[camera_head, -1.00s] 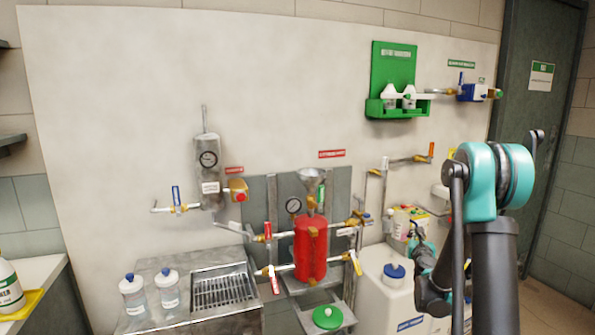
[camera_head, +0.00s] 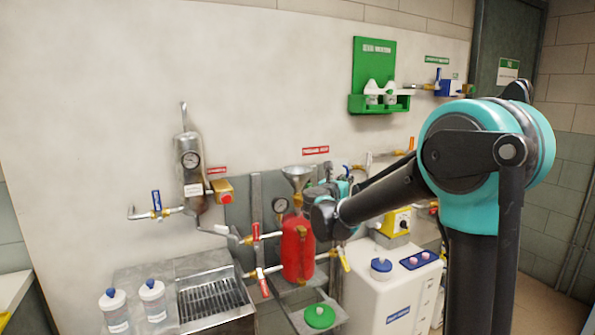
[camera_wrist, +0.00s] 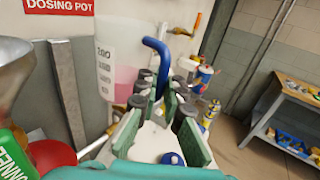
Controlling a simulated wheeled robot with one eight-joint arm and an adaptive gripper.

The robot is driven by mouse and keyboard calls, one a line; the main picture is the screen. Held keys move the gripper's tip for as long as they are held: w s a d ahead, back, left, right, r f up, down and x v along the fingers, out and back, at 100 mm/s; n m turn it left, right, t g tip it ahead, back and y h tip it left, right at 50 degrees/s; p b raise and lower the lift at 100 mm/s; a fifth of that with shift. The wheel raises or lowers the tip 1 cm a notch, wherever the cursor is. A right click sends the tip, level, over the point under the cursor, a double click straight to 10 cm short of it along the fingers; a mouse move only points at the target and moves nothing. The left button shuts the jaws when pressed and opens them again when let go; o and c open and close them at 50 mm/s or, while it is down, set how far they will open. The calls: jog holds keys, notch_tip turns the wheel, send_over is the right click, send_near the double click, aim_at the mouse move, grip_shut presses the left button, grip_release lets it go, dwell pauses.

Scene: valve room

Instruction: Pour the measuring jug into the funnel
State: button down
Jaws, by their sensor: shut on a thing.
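The measuring jug (camera_wrist: 122,72) is a clear vessel with pink liquid low inside, a printed scale and a blue handle (camera_wrist: 157,56). It looks roughly upright in the wrist view. My gripper (camera_wrist: 163,92) has its green-padded fingers shut on the handle. The steel funnel (camera_head: 297,175) stands on top of the red dosing pot (camera_head: 298,248). The funnel also shows in the wrist view (camera_wrist: 14,75) at the left edge, apart from the jug. In the head view my gripper (camera_head: 340,188) is just right of the funnel, and the jug is mostly hidden there.
Pipes with a yellow-handled valve (camera_head: 343,259) and a pressure gauge (camera_head: 281,205) surround the pot. A white tank (camera_head: 385,300) stands below right, with a yellow device (camera_head: 395,222) behind. Two bottles (camera_head: 152,300) stand by the sink at left.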

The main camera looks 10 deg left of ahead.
jog(key=shift+s+a+r, duration=0.15)
jog(key=shift+s+r, duration=0.2)
jog(key=shift+r, duration=0.05)
jog(key=v, duration=0.3)
jog(key=shift+h, duration=0.4)
jog(key=shift+w+a+r+n+t, duration=0.15)
jog(key=shift+a+r+n, duration=0.25)
jog(key=shift+n, duration=0.25)
jog(key=shift+s+a+r+n+t, duration=0.1)
jog(key=shift+a+r+n+t, duration=0.25)
jog(key=shift+n, duration=0.35)
jog(key=shift+w+a+r+n, duration=0.1)
jog(key=shift+a+r+n, duration=0.25)
jog(key=shift+n, duration=0.3)
jog(key=a+r+n+t+h+p, duration=0.1)
jog(key=a+r+n+t+h, duration=0.1)
jog(key=a+r+n+t, duration=0.2)
jog(key=shift+w+r+n+h, duration=0.25)
jog(key=shift+r+n+h, duration=0.15)
jog(key=shift+r+n, duration=0.95)
